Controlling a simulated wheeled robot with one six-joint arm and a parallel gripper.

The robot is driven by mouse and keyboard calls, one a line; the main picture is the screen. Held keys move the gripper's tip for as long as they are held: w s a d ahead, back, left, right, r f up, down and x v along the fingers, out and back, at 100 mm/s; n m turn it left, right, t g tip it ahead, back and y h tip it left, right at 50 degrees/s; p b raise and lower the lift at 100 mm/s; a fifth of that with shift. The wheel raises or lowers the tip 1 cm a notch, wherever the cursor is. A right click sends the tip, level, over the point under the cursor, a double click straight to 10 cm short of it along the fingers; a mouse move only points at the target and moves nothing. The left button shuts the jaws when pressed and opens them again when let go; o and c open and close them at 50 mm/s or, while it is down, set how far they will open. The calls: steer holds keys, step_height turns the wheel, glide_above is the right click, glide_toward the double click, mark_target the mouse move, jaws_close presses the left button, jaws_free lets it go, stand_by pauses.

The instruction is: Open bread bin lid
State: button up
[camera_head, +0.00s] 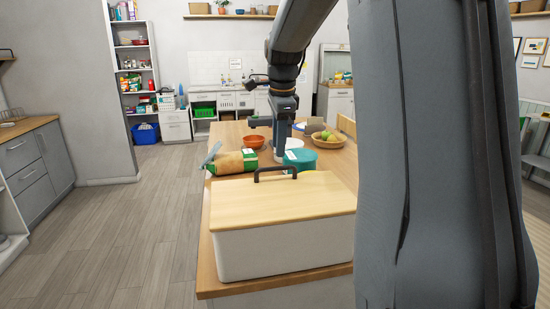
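The bread bin (280,250) is a white box with a light wooden lid (283,203), standing at the near end of the wooden table. The lid lies flat and closed on the box. My gripper (279,150) hangs down from my arm, above and seemingly behind the handle in this view. It looks apart from the handle. Its fingers are small and dark against the arm, so I cannot tell whether they are open or shut. I see nothing held in it.
Behind the bin are a brown and green bag (232,162), a teal round container (300,158), an orange bowl (254,142) and a basket of fruit (328,138). My arm blocks the right side. Open floor (120,230) lies left of the table (205,265).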

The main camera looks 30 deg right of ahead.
mark_target(277, 167)
steer(key=shift+w+f+p, duration=0.2)
steer(key=shift+f+p, duration=0.1)
steer(key=shift+f, duration=0.75)
steer(key=shift+w+f+p, duration=0.15)
steer(key=shift+f+p, duration=0.15)
steer(key=shift+f, duration=0.75)
steer(key=shift+w+f+p, duration=0.2)
steer(key=shift+f+p, duration=0.1)
steer(key=shift+f, duration=0.75)
jaws_close()
